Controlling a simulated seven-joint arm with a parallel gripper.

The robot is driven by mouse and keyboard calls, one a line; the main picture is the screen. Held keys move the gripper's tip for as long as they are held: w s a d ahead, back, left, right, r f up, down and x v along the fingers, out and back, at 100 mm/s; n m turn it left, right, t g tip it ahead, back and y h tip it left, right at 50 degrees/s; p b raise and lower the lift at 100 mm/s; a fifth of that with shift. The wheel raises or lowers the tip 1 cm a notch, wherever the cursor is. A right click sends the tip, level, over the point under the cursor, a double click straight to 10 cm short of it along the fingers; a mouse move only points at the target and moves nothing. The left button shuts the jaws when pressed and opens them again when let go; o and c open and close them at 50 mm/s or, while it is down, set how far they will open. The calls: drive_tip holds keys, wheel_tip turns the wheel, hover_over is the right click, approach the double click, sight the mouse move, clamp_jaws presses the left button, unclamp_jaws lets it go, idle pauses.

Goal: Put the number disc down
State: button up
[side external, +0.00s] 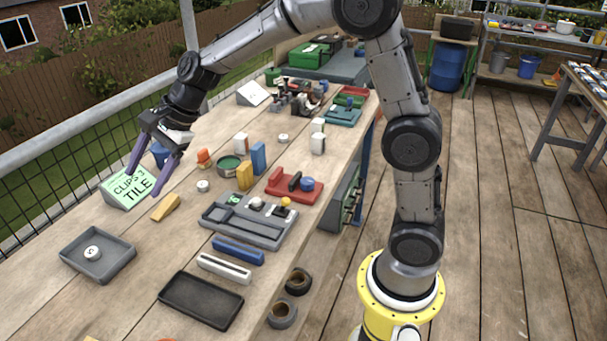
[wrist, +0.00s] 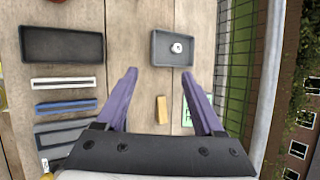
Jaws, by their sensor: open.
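A white number disc (side external: 92,252) with a dark mark lies in the small grey tray (side external: 120,262) at the front left of the bench. In the wrist view the disc (wrist: 177,47) lies inside the tray (wrist: 157,58), a little right of its middle. My gripper (side external: 143,185) is open and empty, with its purple fingers spread and pointing down. It is raised near the green sign, behind the tray and apart from the disc. In the wrist view the fingertips (wrist: 158,74) show just below the tray.
The green sign (side external: 128,188) reads "CLIPS 3 TILE". A wooden wedge (side external: 166,207) lies beside it. An empty black tray (side external: 200,300), white and blue slotted bars (side external: 238,250) and a grey fixture (side external: 245,229) stand to the right. Other white discs (side external: 202,186) lie further back.

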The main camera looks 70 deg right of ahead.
drive_tip(key=s+d+r+n+h, duration=0.1)
drive_tip(key=s+d+n, duration=0.4)
drive_tip(key=s, duration=1.1)
drive_tip(key=s+d+r+n+h, duration=0.1)
drive_tip(key=s+d+n+h, duration=0.2)
drive_tip(key=s+n, duration=0.9)
drive_tip(key=s+d, duration=0.2)
drive_tip(key=s, duration=0.2)
drive_tip(key=shift+s+n+h, duration=0.2)
drive_tip(key=shift+n+h, duration=0.1)
drive_tip(key=shift+h, duration=0.1)
drive_tip(key=shift+o, duration=0.6)
